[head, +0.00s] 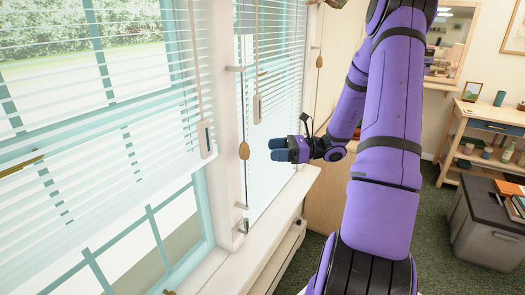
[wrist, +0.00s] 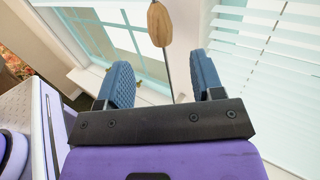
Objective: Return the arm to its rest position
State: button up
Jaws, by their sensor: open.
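My purple arm reaches forward and left toward the window wall in the head view. My gripper (head: 278,150) is in front of the right-hand window, with its blue fingers pointing left. In the wrist view my gripper (wrist: 160,85) shows its two blue fingers spread apart, with nothing between them. A wooden cord pull (head: 244,150) hangs just left of the fingertips in the head view. The same kind of wooden pull (wrist: 160,24) hangs beyond the fingers in the wrist view. I cannot tell the exact gap to it.
White blinds (head: 90,100) cover the windows, with a white sill (head: 265,245) below. Another cord handle (head: 206,138) hangs on the left blind. At right stand a wooden shelf (head: 485,128) and a grey storage box (head: 482,235). Green carpet (head: 432,240) is free between.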

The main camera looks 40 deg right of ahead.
jog(key=shift+s+d, duration=0.35)
jog(key=shift+d, duration=0.05)
dwell(0.4)
jog(key=s+a+r+n+g+h, duration=0.3)
jog(key=a+r+n+g, duration=0.25)
jog(key=a, duration=0.35)
jog(key=s+a+r+n+g+h, duration=0.3)
jog(key=s+a+r+n+g, duration=0.15)
jog(key=a+n, duration=0.3)
jog(key=s+a+r+n+t+h, duration=0.4)
jog(key=s+r+n+h, duration=0.4)
jog(key=s+n, duration=0.4)
jog(key=shift+s+a+r+t+h, duration=0.2)
jog(key=shift+a+r+t+h, duration=0.15)
jog(key=shift+a+r, duration=0.3)
jog(key=shift+f, duration=0.1)
dwell(1.3)
